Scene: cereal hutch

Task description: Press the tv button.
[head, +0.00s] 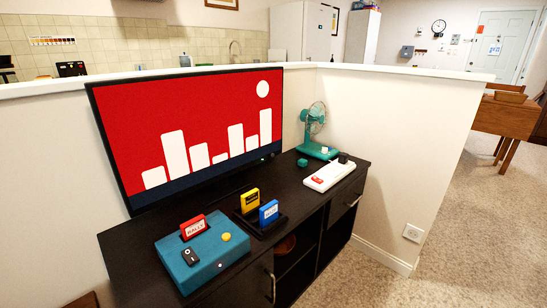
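The tv (185,135) stands on the black cabinet (135,245) against the low wall. Its screen is lit, with a red background, white bars, a white disc and a dark blue strip along the bottom. A small round light-coloured spot, perhaps the tv button (263,158), shows at the lower right of the tv; it is too small to make out clearly. Neither of my grippers is in view.
A teal game console (215,262) with a red cartridge (194,228) sits front left on the cabinet. Yellow (249,201) and blue (268,213) cartridges stand in a black holder. A white power strip (330,175) and teal fan (318,148) are at the right. Carpet is clear.

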